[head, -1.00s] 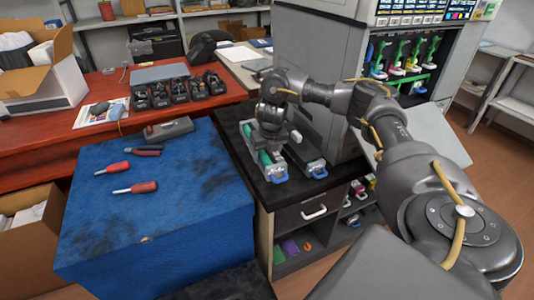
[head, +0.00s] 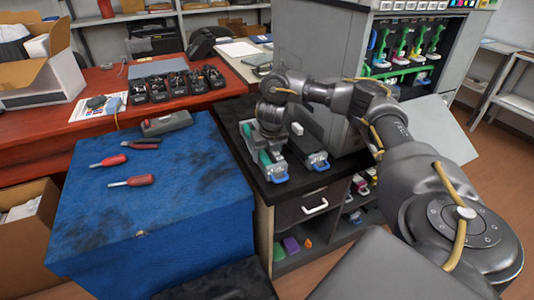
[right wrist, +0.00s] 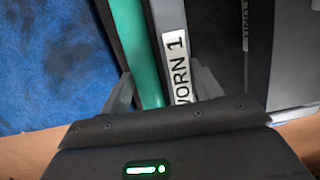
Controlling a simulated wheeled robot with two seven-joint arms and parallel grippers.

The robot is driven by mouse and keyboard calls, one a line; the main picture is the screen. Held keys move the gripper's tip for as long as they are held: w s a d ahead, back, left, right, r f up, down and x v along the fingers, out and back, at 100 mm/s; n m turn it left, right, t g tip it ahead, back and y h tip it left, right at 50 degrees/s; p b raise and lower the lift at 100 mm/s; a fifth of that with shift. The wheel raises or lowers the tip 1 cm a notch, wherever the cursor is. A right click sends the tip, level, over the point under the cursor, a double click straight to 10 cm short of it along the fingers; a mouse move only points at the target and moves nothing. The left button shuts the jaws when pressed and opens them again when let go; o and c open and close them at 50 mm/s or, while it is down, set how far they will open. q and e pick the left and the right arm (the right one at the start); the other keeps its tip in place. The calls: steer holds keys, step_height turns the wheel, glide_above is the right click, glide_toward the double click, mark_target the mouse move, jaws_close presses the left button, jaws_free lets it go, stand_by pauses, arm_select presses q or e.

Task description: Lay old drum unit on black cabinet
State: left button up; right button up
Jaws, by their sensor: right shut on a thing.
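An old drum unit (head: 270,161) with a teal roller, grey body and blue end handle is at the left part of the black cabinet top (head: 262,190). My right gripper (head: 268,132) is shut on it from above. In the right wrist view, the fingers (right wrist: 164,88) straddle the unit (right wrist: 150,50), whose white label reads "WORN 1", partly cut off. The unit lies lengthwise along the cabinet's left side. I cannot tell whether its underside touches the top. My left gripper is not in view.
A second unit with a blue handle (head: 318,162) lies just right of the held one. The grey printer (head: 320,85) stands behind. A blue-covered block (head: 170,200) with red-handled tools adjoins the cabinet on the left. The cabinet's front strip is clear.

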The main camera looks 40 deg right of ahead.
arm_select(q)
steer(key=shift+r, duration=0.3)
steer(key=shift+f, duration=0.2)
arm_select(e)
steer(key=shift+f, duration=0.45)
steer(key=o, duration=1.8)
